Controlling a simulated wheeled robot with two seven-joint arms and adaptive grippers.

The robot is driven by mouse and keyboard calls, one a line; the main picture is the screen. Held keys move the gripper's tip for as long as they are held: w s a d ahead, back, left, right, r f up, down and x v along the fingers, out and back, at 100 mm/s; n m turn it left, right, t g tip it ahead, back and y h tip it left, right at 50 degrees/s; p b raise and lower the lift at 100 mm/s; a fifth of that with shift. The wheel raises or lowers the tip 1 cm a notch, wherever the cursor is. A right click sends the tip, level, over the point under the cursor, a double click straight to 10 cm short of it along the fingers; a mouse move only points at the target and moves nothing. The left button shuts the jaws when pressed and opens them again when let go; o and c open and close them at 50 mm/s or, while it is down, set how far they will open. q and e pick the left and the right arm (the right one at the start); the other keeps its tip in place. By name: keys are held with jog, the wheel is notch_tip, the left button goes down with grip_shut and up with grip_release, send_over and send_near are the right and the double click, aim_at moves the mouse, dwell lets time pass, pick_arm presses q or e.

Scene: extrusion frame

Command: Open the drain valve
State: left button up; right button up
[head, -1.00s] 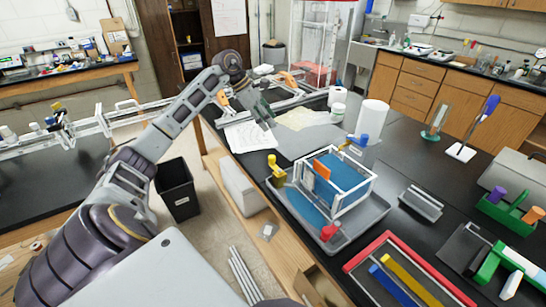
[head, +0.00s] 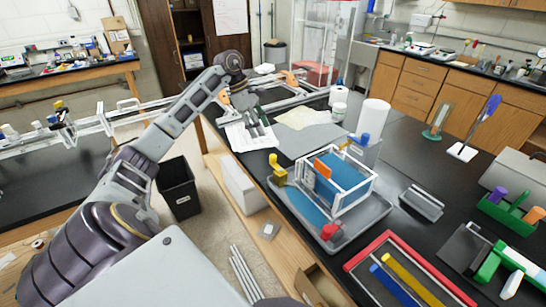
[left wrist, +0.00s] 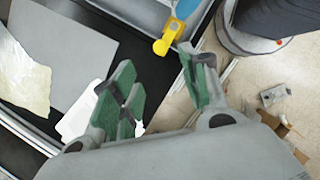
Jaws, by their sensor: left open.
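A clear, white-framed tank (head: 354,204) with blue liquid stands in a grey tray (head: 375,219) on the black bench. A yellow valve handle (head: 276,167) is at the tray's left rear corner, a red one (head: 331,232) at its front and a blue one (head: 361,140) behind the tank. I cannot tell by marking which is the drain valve. My left gripper (head: 262,132) is open and empty, above the papers behind and left of the yellow handle. In the left wrist view its green-padded fingers (left wrist: 155,65) are apart, and the yellow handle (left wrist: 172,33) lies beyond them, untouched.
A paper roll (head: 373,118) stands behind the tank. A red-edged tray (head: 393,240) with coloured bars is at the front right, and a grey holder (head: 422,203) is right of the tank. A black bin (head: 177,187) stands on the floor left of the bench.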

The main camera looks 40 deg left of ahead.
aim_at(273, 156)
pick_arm(q)
jog(key=p+x, duration=0.1)
jog(key=x, duration=0.9)
jog(key=shift+d+f, duration=0.25)
jog(key=shift+p+x, duration=0.4)
jog(key=shift+x, duration=0.7)
jog(key=shift+w+f, duration=0.1)
jog(key=shift+f, duration=0.25)
jog(key=c, duration=1)
